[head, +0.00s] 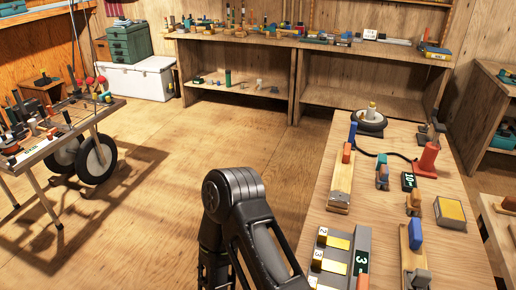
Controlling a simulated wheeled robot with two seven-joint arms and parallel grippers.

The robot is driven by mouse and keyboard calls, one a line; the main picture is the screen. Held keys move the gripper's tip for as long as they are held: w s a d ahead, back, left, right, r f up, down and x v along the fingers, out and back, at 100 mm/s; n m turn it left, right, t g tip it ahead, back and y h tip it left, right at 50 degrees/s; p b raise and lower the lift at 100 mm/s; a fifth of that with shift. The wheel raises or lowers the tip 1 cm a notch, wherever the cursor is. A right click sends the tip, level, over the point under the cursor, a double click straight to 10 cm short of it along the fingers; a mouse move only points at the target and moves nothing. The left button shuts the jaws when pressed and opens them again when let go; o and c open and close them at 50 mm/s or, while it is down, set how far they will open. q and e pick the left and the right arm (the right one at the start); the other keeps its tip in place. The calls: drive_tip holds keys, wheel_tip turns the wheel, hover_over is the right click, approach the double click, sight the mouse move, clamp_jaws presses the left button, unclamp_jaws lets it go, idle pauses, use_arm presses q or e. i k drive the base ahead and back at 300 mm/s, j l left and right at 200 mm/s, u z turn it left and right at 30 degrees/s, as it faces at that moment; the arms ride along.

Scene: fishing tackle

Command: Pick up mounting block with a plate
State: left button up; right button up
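A small grey block with a yellow plate on top (451,212) lies on the right side of the wooden workbench (455,259); it may be the mounting block, though I cannot be sure. A larger grey holder with yellow plates and number tags (339,247) sits at the bench's near left edge, cut off by the bottom of the picture. One of my black arm links rises at the bottom centre, left of the bench. Neither gripper shows, so I cannot tell what they hold.
A wheeled cart (60,140) stands at left. Open wooden floor (165,190) lies between.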

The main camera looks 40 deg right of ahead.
sight(336, 199)
drive_tip(key=i+l+z, duration=0.2)
drive_tip(key=i, duration=0.5)
drive_tip(key=i+j+z, duration=0.25)
drive_tip(key=i, duration=0.4)
drive_tip(key=i+z, duration=0.2)
drive_tip(key=i, duration=0.5)
drive_tip(key=z, duration=4.3)
